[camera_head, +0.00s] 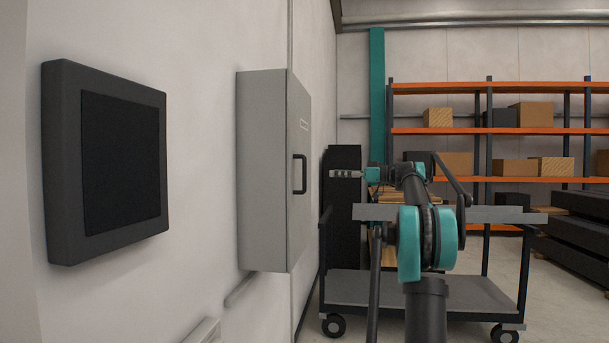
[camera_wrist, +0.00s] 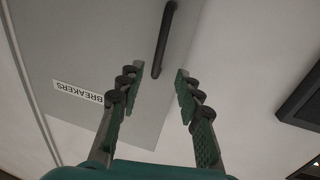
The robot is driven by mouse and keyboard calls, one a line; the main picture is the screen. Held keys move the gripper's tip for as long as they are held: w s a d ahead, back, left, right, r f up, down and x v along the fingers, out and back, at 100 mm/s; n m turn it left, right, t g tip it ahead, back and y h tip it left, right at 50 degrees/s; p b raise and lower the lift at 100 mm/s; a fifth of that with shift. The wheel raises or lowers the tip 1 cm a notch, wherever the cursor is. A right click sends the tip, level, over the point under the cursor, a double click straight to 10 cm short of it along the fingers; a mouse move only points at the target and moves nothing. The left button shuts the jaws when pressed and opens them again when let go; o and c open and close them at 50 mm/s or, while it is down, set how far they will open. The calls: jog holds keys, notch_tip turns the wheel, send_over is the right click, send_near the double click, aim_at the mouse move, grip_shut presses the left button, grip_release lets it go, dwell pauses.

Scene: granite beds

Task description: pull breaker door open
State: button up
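The grey breaker cabinet (camera_head: 262,170) hangs on the wall, its door (camera_head: 299,110) shut. A black vertical bar handle (camera_head: 299,174) is on the door. In the wrist view the door (camera_wrist: 100,45) appears upside down with a BREAKERS label (camera_wrist: 78,92), and the handle (camera_wrist: 164,40) runs from the top edge to between the fingertips. My gripper (camera_head: 334,174) is at handle height, to the right of the handle with a gap. The wrist view shows my gripper (camera_wrist: 154,80) open and empty, its two fingers apart on either side of the handle's line.
A black framed panel (camera_head: 105,160) is on the wall at left. A cart (camera_head: 460,292) stands behind my arm, with orange shelving (camera_head: 460,131) and boxes farther back. Dark beams (camera_head: 580,235) lie at right. The space before the door looks clear except for my arm.

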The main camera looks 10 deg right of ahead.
send_over(305, 188)
jog(key=shift+w, duration=0.45)
jog(key=shift+c, duration=0.2)
grip_shut()
